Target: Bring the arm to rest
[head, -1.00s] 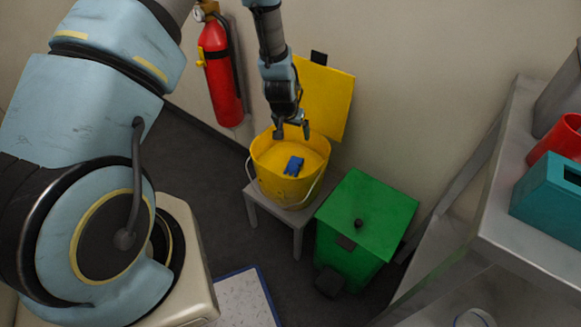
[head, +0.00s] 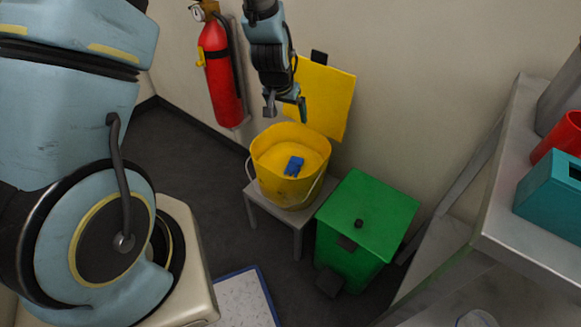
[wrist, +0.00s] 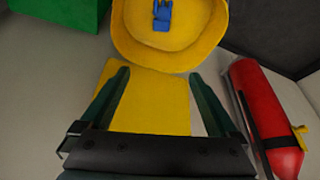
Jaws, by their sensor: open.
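My gripper (head: 285,108) is open and empty in the head view. It hangs above the yellow bucket (head: 262,165), clear of its rim. In the wrist view the two fingers of my gripper (wrist: 160,95) are spread apart with nothing between them. A small blue object (head: 293,166) lies inside the bucket, and it also shows in the wrist view (wrist: 162,15).
The bucket stands on a small grey stool (head: 265,208). A green bin (head: 365,215) is to its right. A red fire extinguisher (head: 221,75) hangs on the wall to the left. A grey shelf (head: 500,215) with a teal box (head: 550,195) and a red container (head: 562,140) is at right.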

